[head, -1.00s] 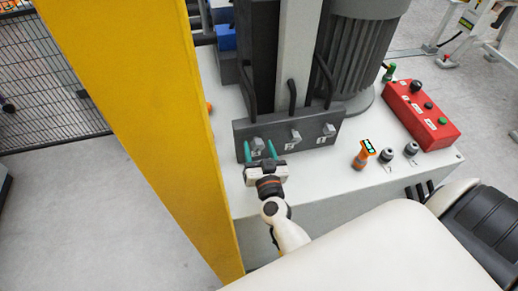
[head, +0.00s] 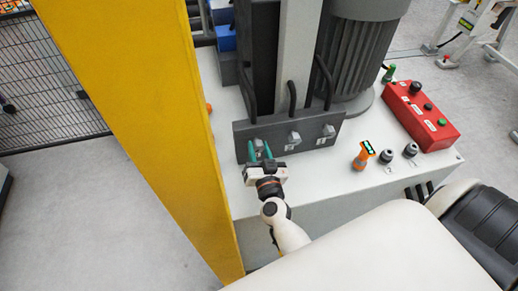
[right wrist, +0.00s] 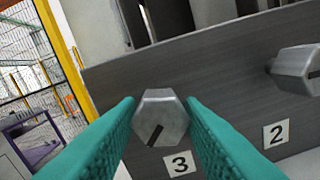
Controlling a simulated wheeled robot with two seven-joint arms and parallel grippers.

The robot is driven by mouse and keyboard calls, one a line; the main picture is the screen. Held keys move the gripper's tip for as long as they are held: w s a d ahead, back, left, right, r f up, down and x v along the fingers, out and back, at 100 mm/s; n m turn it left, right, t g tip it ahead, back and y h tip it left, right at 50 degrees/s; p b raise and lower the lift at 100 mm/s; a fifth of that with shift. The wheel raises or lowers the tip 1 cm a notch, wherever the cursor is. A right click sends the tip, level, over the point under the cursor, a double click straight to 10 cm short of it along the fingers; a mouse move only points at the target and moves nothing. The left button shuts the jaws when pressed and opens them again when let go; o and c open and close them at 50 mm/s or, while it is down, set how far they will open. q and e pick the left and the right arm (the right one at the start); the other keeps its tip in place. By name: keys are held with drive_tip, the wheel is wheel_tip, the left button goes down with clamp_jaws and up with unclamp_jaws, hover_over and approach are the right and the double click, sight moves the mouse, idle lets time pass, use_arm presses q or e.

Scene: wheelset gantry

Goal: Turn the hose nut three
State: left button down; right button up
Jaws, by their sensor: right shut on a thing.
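The hose nut three (right wrist: 158,120) is a grey hexagonal nut on the dark manifold block, with the label 3 (right wrist: 179,163) below it. A dark line on its face slants from lower left to upper right. My right gripper (head: 260,151) has its two teal fingers on either side of this nut and is shut on it. In the head view the fingers and gripper body partly hide the nut. Hose nut two (head: 294,138) sits to the right, and it also shows in the right wrist view (right wrist: 296,70). My left gripper is not in view.
Another nut (head: 328,131) is at the block's right end. Black hoses (head: 325,80) rise behind the block. An orange handheld tool (head: 362,155), two grey fittings and a red control box (head: 420,114) stand on the right. A yellow post (head: 150,120) is close on the left.

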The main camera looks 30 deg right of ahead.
drive_tip(key=m, duration=0.2)
drive_tip(key=shift+m+p, duration=0.3)
drive_tip(key=m, duration=0.2)
drive_tip(key=shift+m, duration=0.3)
drive_tip(key=m, duration=0.4)
drive_tip(key=shift+m, duration=0.3)
drive_tip(key=o, duration=1)
drive_tip(key=p+v, duration=0.1)
drive_tip(key=v, duration=1.1)
drive_tip(key=shift+r, duration=0.2)
